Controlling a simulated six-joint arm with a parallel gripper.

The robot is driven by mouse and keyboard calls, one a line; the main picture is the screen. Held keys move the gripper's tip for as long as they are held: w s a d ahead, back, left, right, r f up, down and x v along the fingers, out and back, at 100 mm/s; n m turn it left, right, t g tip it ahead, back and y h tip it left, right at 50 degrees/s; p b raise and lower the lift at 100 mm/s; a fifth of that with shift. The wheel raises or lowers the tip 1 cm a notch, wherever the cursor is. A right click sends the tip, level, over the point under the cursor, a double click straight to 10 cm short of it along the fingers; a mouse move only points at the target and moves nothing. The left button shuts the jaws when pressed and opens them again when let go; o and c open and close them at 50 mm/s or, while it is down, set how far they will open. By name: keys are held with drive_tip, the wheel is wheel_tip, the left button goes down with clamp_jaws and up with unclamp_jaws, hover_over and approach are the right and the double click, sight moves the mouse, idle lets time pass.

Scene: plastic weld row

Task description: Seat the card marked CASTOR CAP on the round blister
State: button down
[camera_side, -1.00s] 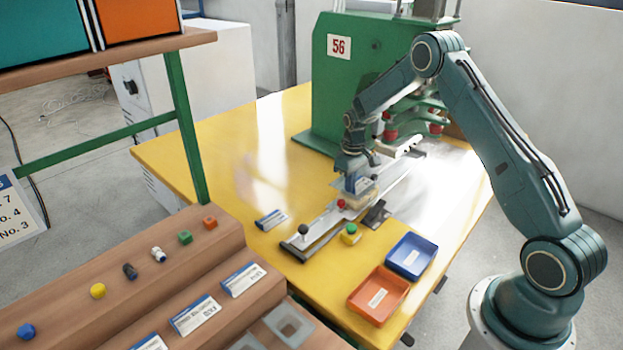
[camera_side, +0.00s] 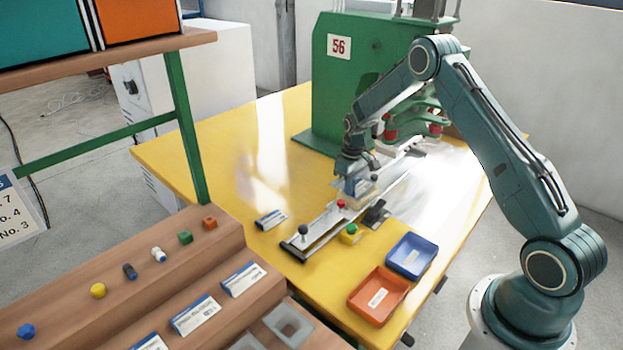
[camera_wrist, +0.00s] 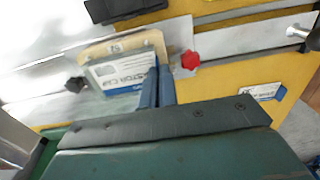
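The card marked CASTOR CAP (camera_wrist: 112,75), white with a blue band, lies at the tan nest (camera_wrist: 152,42) in the wrist view. Its first letters are partly cut off. My gripper (camera_wrist: 157,92) is right over the card's right part, its two blue fingers close together with a narrow gap. I cannot tell whether the fingers pinch the card or only stand against it. In the side view my gripper (camera_side: 352,180) is low over the nest on the rail. The round blister is hidden under the card and fingers.
A red knob (camera_wrist: 190,60) and a dark knob (camera_wrist: 75,85) flank the nest. Another card (camera_side: 271,219) lies left of the rail (camera_side: 322,226). A green button (camera_side: 352,230), blue tray (camera_side: 411,256) and orange tray (camera_side: 378,294) stand in front. The green press (camera_side: 335,85) stands behind.

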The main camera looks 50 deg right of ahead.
drive_tip(key=shift+f, duration=0.1)
idle(0.3)
drive_tip(key=c, duration=1.6)
unclamp_jaws()
drive_tip(key=c, duration=0.4)
drive_tip(key=shift+c, duration=0.2)
drive_tip(key=shift+r, duration=0.2)
drive_tip(key=shift+r, duration=3.35)
